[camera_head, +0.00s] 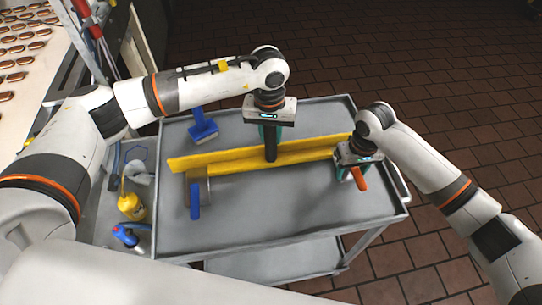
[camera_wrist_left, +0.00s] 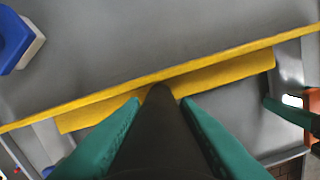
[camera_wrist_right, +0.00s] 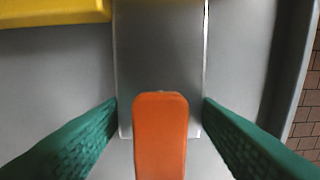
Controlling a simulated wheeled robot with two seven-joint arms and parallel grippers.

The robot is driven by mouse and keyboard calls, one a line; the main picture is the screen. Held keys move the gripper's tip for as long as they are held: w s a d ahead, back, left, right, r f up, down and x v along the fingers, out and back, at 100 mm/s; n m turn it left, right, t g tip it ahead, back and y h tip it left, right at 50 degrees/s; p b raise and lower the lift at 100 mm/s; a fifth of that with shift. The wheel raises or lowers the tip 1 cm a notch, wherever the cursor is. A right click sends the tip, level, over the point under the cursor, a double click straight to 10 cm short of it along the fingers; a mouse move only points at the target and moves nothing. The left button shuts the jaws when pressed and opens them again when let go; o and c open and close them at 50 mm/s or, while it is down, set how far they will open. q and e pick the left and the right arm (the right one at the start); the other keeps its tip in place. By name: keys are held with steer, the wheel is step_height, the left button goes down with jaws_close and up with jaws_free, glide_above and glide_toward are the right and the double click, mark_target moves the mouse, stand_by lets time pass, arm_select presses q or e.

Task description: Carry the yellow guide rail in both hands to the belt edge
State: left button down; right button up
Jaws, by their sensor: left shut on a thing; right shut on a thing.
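The yellow guide rail (camera_head: 225,158) lies lengthwise over the grey cart top; I cannot tell whether it touches it. Metal plates sit by its ends, with a blue handle (camera_head: 195,200) at the left and an orange handle (camera_head: 359,178) at the right. A black handle (camera_head: 270,148) stands at its middle and crosses it in the left wrist view (camera_wrist_left: 160,125). My left gripper (camera_head: 270,130) is shut on the black handle. My right gripper (camera_head: 350,170) is shut on the orange handle, which also shows in the right wrist view (camera_wrist_right: 160,130).
A blue tool (camera_head: 203,130) lies on the cart (camera_head: 300,210) behind the rail's left part. A yellow bottle (camera_head: 131,206) and a blue spray head (camera_head: 125,235) are at the cart's left side. A belt with several brown pieces (camera_head: 20,45) is at the far left. Brick floor at right is clear.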

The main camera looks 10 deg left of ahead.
jaws_close()
arm_select(q)
steer(key=shift+r, duration=0.15)
arm_select(e)
steer(key=shift+w+r, duration=0.1)
steer(key=shift+r, duration=0.05)
